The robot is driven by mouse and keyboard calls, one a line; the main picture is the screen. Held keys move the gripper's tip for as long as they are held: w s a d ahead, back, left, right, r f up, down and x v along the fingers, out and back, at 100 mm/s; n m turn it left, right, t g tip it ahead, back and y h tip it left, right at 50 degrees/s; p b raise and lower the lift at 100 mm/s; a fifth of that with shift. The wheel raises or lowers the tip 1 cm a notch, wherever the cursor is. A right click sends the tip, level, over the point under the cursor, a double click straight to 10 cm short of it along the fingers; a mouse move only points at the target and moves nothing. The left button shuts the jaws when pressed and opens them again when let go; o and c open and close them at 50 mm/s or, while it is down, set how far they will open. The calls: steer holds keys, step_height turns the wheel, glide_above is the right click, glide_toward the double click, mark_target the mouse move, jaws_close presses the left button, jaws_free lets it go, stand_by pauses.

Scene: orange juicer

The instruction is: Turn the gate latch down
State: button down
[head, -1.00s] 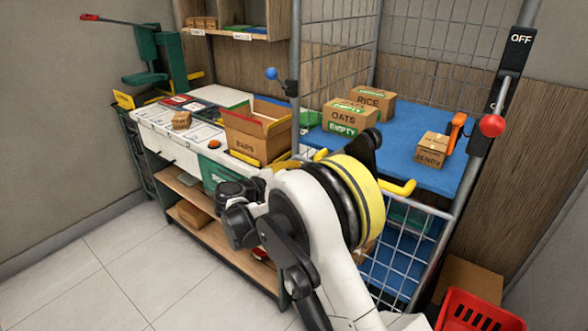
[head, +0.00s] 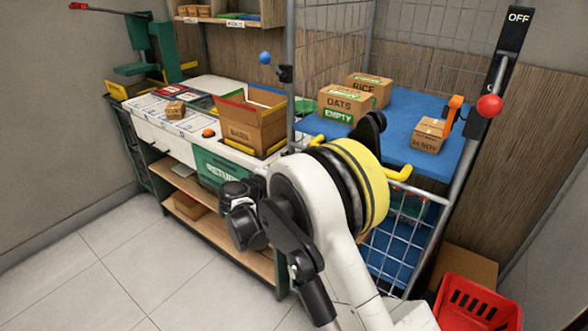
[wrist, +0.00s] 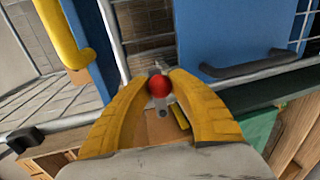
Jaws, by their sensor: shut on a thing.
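A red ball knob (wrist: 159,87) sits between the two yellow fingers of my gripper (wrist: 161,92) in the wrist view. My gripper is shut on it. A small grey metal piece shows behind and below the knob; it looks like the gate latch, but the fingers hide most of it, so its angle cannot be told. In the head view my arm hides the gripper and the knob. The wire gate (head: 407,222) with yellow handles (head: 399,174) stands just beyond my arm.
A blue shelf (head: 404,124) behind the gate holds several cartons. A workbench (head: 172,148) with an open box (head: 253,126) stands left. A red-knobbed lever (head: 489,106) marked OFF is at right, above a red basket (head: 480,305). Tiled floor at front left is clear.

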steer(key=shift+f, duration=0.1)
steer(key=c, duration=1.1)
jaws_free()
steer(key=v, duration=1.2)
steer(key=shift+s, duration=0.1)
steer(key=s+d+r+m+g+y, duration=0.2)
steer(key=s+d+r, duration=0.15)
steer(key=d, duration=0.55)
steer(key=s+d+r+m+g+y, duration=0.25)
steer(key=s+d, duration=0.25)
steer(key=d, duration=0.4)
steer(key=s+d+f+m+y, duration=0.1)
steer(key=s+d+m+y, duration=0.1)
steer(key=s, duration=0.9)
steer(key=s+d+f+m+y, duration=0.1)
steer(key=s+d+m+y, duration=0.2)
steer(key=s, duration=0.8)
steer(key=shift+d+f+m+g, duration=0.2)
steer(key=shift+d+m+g, duration=0.15)
steer(key=shift+d+m, duration=0.25)
